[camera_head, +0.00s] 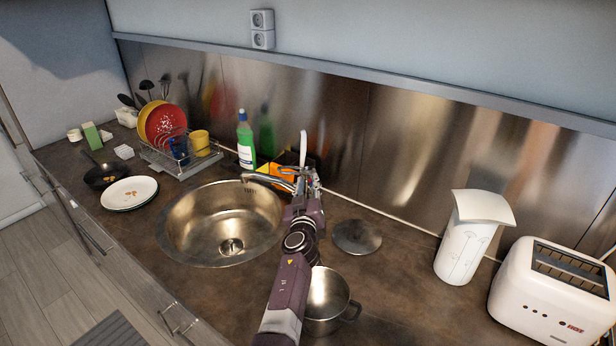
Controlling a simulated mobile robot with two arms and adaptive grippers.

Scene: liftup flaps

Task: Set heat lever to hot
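The faucet's spout (265,179) reaches left over the round metal sink (190,228). A pale upright handle (303,147), which looks like the faucet's lever, stands just above and behind my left gripper (306,181). My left arm comes up from the bottom of the picture, and the gripper is at the faucet's base, hiding most of its body. Its fingers are small and mixed with the faucet, so I cannot tell whether they are open or shut, or whether they touch the lever. My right gripper is not in view.
A green bottle (245,140) and an orange box (280,172) stand behind the spout. A pot (328,295) sits beside my forearm, with a round lid (357,237) nearby. A white canister (465,245) and toaster (550,290) stand right; a dish rack (190,165) stands left.

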